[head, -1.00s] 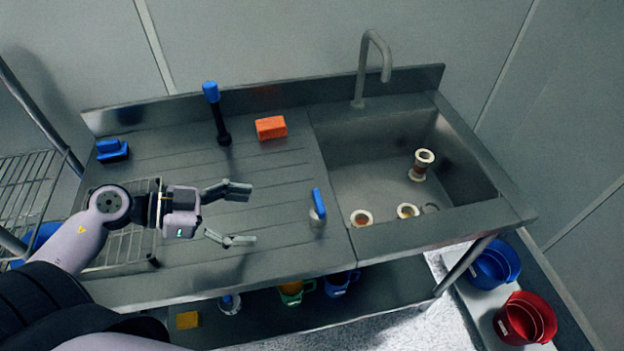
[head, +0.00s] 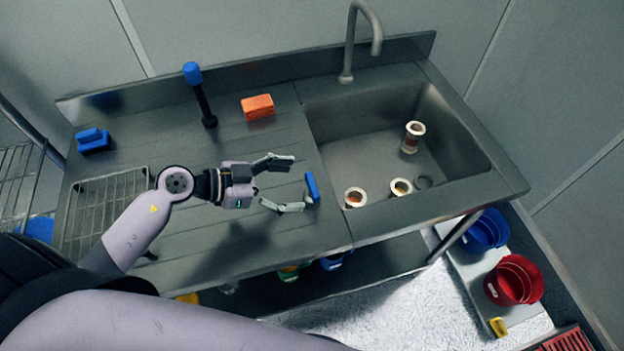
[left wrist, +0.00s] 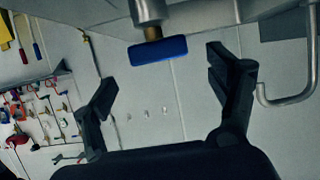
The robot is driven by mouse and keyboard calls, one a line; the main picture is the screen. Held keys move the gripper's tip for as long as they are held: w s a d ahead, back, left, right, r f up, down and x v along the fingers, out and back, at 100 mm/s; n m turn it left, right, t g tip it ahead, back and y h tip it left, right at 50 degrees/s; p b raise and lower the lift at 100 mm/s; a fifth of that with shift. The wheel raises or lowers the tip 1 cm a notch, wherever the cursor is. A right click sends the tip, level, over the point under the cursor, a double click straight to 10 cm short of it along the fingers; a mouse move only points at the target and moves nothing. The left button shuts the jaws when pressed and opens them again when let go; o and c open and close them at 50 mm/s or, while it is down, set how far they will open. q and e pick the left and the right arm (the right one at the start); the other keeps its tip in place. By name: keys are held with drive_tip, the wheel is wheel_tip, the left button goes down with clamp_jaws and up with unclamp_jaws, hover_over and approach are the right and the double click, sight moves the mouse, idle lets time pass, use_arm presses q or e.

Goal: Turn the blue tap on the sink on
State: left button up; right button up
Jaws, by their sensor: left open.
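The blue tap handle (head: 312,187) stands on the metal counter just left of the sink basin (head: 455,135), near the front. My left gripper (head: 297,182) is open and empty, its fingers pointing right toward the handle, with the lower fingertip very close to it. In the left wrist view the blue handle (left wrist: 158,50) sits on a brass stem and grey body, ahead of and between the open fingers (left wrist: 162,76). I cannot tell whether the fingers touch it. The grey curved spout (head: 348,50) rises behind the basin. My right gripper is out of view.
An orange sponge (head: 257,106), a black upright piece with a blue top (head: 193,73) and a blue block (head: 93,140) stand toward the counter's back. Spools (head: 413,137) lie in the basin. A wire rack (head: 95,215) is at left; red (head: 514,280) and blue (head: 485,230) buckets stand below right.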

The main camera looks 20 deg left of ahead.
sight(310, 185)
use_arm(q)
drive_tip(key=x, duration=0.5)
drive_tip(key=shift+w+d+f, duration=0.1)
drive_tip(key=shift+d, duration=0.15)
drive_tip(key=shift+c, duration=0.4)
drive_tip(key=c, duration=1.1)
